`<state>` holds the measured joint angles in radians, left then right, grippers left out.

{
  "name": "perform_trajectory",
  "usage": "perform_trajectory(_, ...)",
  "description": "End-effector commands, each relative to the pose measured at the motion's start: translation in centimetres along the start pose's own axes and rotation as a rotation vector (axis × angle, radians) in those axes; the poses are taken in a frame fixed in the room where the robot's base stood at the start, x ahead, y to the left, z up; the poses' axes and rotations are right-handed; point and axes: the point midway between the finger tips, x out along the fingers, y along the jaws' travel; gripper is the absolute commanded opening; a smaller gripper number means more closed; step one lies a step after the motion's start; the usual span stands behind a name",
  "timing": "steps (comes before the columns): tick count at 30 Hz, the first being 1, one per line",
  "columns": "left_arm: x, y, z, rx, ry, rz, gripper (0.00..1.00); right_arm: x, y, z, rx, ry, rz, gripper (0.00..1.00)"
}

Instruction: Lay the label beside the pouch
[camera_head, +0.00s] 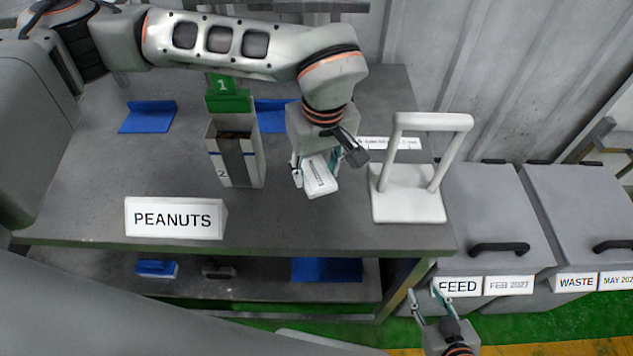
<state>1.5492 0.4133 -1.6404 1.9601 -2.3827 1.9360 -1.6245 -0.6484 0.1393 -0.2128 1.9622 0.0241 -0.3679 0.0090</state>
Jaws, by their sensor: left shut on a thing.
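My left gripper (318,176) is shut on a white label (320,182) with small dark print, held tilted above the grey table (275,230). The print is too small to read surely. It is left of a white frame stand (405,206). I cannot make out a pouch for certain; the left arm and gripper hide part of the table behind. My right gripper (430,302) is open and empty, low in front of the table's right end.
A PEANUTS sign (175,218) stands at the front left. A tall white box (214,165) with a green "1" tag (224,85) stands left of the gripper. Blue pieces (148,117) lie behind. Grey FEED (492,205) and WASTE (585,205) bins stand right.

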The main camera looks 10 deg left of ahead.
Motion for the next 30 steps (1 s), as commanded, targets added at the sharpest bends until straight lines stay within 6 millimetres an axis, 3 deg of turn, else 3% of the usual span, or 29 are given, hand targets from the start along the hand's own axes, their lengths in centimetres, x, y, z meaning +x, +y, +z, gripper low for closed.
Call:
perform_trajectory(15, 4.9, 0.0, 0.8, 0.001, -0.001, 0.000, 0.23, -0.1, 0.1, -0.3, 0.000, 0.003, 0.001, 0.36)
perform_trajectory(26, 5.3, 0.0, 0.8, 0.001, 0.001, 0.000, 0.23, 0.1, 0.0, 0.4, 0.000, -0.004, -0.001, 0.36)
perform_trajectory(27, 5.2, 0.0, 0.8, 0.001, 0.001, 0.000, 0.49, 0.1, 0.0, 0.4, 0.000, -0.004, 0.000, 0.36)
perform_trajectory(28, 5.2, 0.0, 0.8, 0.001, 0.001, 0.000, 0.56, 0.1, 0.0, 0.3, 0.000, -0.004, 0.000, 0.36)
perform_trajectory(30, 5.2, 0.0, 0.8, 0.001, 0.001, 0.000, 0.58, 0.1, 0.0, 0.3, 0.000, -0.004, 0.000, 0.36)
